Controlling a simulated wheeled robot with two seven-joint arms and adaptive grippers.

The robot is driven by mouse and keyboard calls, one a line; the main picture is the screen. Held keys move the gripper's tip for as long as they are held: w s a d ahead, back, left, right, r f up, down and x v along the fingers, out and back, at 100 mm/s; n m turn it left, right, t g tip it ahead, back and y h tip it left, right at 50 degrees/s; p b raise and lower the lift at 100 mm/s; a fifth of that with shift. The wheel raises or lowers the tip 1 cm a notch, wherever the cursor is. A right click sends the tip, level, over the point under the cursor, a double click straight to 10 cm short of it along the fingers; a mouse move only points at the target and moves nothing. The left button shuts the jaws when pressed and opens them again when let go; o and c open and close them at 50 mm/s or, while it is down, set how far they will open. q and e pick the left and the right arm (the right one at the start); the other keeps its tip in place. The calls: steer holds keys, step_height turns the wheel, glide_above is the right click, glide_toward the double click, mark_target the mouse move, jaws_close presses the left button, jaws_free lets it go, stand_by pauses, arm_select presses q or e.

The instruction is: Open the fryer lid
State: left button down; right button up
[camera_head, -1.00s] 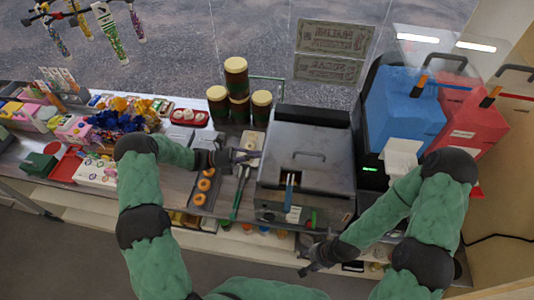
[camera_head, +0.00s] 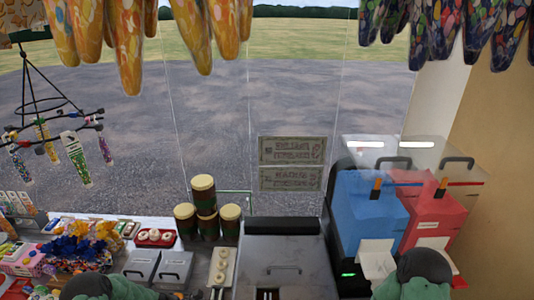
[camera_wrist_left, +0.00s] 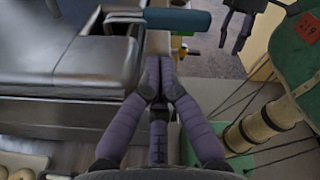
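The left wrist view shows the fryer's grey metal body (camera_wrist_left: 60,62) at the left and a blue basket handle (camera_wrist_left: 177,20) jutting out at the top. My left gripper (camera_wrist_left: 160,62) has its purple fingers drawn together beside the fryer's edge, below the blue handle, with nothing seen between them. Neither gripper shows in the head view.
Blue and red machines (camera_head: 372,215) stand right of the fryer. Brown jars (camera_head: 204,208) stand behind left, with a tray of doughnuts (camera_head: 221,268) and grey lidded bins (camera_head: 158,268) at the left. Colourful cones hang overhead.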

arm_select(q)
steer(key=s+d+f+m+y, duration=0.1)
steer(key=s+f+m+y, duration=0.55)
steer(key=s+m, duration=0.4)
steer(key=s+d+f+m+y, duration=0.1)
steer(key=s+f+m+y, duration=0.55)
steer(key=s+m, duration=0.45)
steer(key=a+b+x, duration=0.2)
steer(key=b+x, duration=1.1)
steer(key=b, duration=0.1)
steer(key=w+a+f+b+x, duration=0.1)
steer(key=a+b+x, duration=0.2)
steer(key=b+x, duration=0.9)
steer(key=shift+f+h+b, duration=0.4)
steer(key=shift+f+b, duration=0.25)
steer(key=shift+b, duration=0.3)
